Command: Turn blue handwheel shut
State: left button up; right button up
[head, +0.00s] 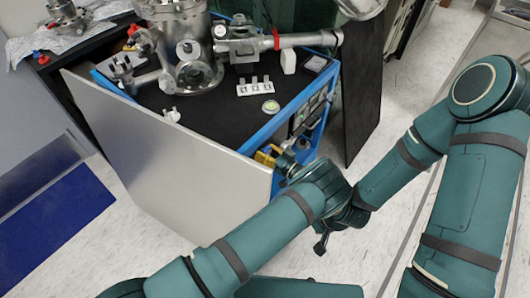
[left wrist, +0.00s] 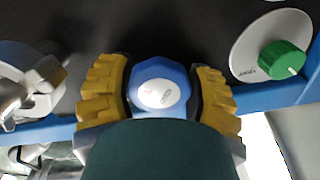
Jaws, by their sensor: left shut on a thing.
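The blue handwheel (left wrist: 158,88) shows in the left wrist view as a blue knob with a pale oval label on its top. My left gripper (left wrist: 160,95) has one yellow finger on each side of it and is shut on it. In the head view my left gripper (head: 267,155) is at the front right corner of the bench, low beside the blue frame. The handwheel cannot be made out clearly there. My right arm comes in from the right, and its end passes behind my left arm; its gripper fingers are hidden.
A green knob on a white disc (left wrist: 284,58) stands right of the handwheel. A silver metal fitting (left wrist: 30,85) is at the left. Steel vacuum chamber parts (head: 190,65) stand on the black bench top (head: 215,122). A pale panel (head: 165,170) closes the bench front.

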pick_arm(q)
jog(key=o, duration=1.2)
